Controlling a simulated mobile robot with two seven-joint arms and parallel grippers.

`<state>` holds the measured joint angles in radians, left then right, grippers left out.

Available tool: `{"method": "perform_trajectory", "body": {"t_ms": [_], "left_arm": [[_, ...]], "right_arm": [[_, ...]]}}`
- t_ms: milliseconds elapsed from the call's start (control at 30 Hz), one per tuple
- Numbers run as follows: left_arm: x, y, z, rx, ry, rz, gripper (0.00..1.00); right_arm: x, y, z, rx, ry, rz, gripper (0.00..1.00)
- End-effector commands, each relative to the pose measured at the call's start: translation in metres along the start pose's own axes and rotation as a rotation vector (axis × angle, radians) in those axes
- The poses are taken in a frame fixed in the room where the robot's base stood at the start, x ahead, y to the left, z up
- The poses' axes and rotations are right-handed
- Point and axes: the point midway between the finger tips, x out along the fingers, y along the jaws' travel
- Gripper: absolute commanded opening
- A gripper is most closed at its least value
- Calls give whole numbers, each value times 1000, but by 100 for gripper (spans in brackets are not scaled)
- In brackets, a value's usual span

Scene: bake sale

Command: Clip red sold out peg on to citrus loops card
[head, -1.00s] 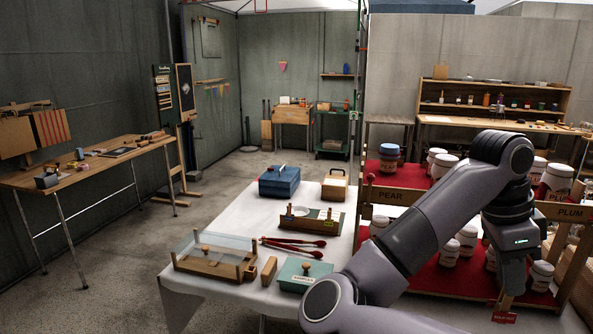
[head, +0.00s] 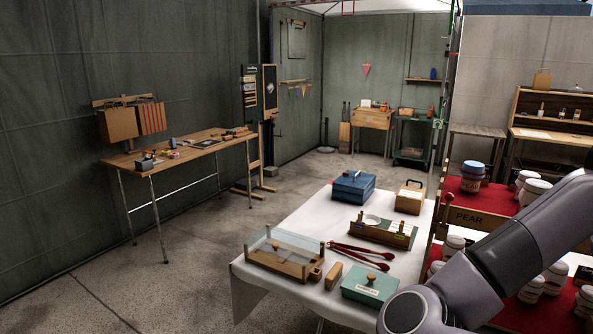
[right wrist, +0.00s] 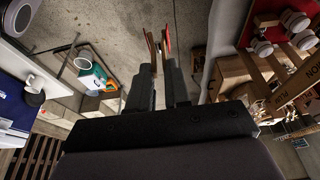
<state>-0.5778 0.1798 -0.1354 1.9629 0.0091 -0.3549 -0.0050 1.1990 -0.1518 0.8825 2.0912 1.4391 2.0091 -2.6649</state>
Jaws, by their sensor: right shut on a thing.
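My right gripper (right wrist: 160,70) is out of the head view, where only part of its arm shows. In the right wrist view it is shut on a small wooden peg with a red part (right wrist: 167,40), which sticks out past the fingertips and is seen nearly edge-on. Its lettering cannot be read here. Bare concrete floor lies behind the peg in that view. I cannot make out a citrus loops card in either view. My left gripper is not in view.
A white-covered table (head: 252,291) carries a blue box (head: 353,188), a green box (head: 370,286), red tongs (head: 361,250) and a glass-sided wooden tray (head: 285,262). Red shelves with jars and a PEAR sign (head: 468,217) stand right. A wooden workbench (head: 190,148) stands left, with open floor between.

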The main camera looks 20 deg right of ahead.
Motion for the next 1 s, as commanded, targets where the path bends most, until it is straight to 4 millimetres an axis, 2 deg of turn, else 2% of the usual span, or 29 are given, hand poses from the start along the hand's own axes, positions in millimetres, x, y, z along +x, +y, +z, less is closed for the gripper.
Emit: {"method": "perform_trajectory", "body": {"t_ms": [1000], "left_arm": [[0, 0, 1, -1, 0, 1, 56]], "right_arm": [[-55, -1, -18, 0, 0, -2, 0]]}}
